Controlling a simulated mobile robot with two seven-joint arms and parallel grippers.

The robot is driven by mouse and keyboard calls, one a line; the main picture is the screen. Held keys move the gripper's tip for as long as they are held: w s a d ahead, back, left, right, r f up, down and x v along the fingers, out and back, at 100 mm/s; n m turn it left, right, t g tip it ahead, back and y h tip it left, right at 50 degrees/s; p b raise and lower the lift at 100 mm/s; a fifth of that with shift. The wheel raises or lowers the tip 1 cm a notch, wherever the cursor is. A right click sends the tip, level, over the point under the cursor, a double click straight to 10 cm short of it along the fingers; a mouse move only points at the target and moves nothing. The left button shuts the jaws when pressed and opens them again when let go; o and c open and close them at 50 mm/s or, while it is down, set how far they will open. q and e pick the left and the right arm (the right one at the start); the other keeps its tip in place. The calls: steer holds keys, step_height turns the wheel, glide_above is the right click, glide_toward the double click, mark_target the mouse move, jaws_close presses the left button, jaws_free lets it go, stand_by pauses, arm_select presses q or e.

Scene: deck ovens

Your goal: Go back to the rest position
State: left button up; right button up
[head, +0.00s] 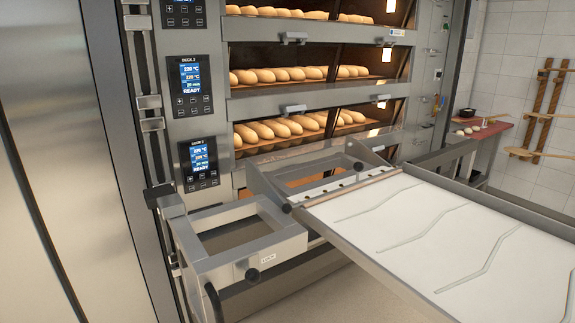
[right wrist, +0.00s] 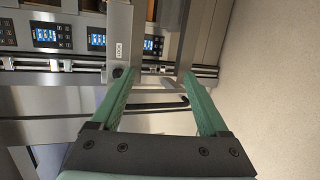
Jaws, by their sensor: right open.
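My right gripper (right wrist: 162,76) shows in the right wrist view with two green fingers spread apart. It is open, and no object is held between the fingers. Its fingertips point toward the metal frame of the loader (right wrist: 118,22), near a dark knob (right wrist: 117,72); I cannot tell whether they touch it. The same loader frame (head: 215,262) stands in front of the ovens in the head view. Neither gripper shows in the head view. My left gripper is in no view.
A deck oven with lit control panels (head: 196,86) holds several rows of loaves (head: 280,75). The loader's white cloth belt (head: 440,235) extends to the right, bare of loaves. A red-topped table (head: 480,133) stands at the back right. Some floor shows below the loader.

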steer(key=s+d+f+m+g+h, duration=0.1)
steer(key=s+d+f+m+g, duration=0.1)
steer(key=s+f+m, duration=0.6)
steer(key=s+d+f+m+g+h, duration=0.2)
steer(key=s+f+m, duration=0.5)
steer(key=s+m, duration=0.4)
steer(key=d+m, duration=0.1)
steer(key=m, duration=0.1)
steer(key=shift+s+f+m, duration=0.3)
steer(key=shift+f, duration=0.1)
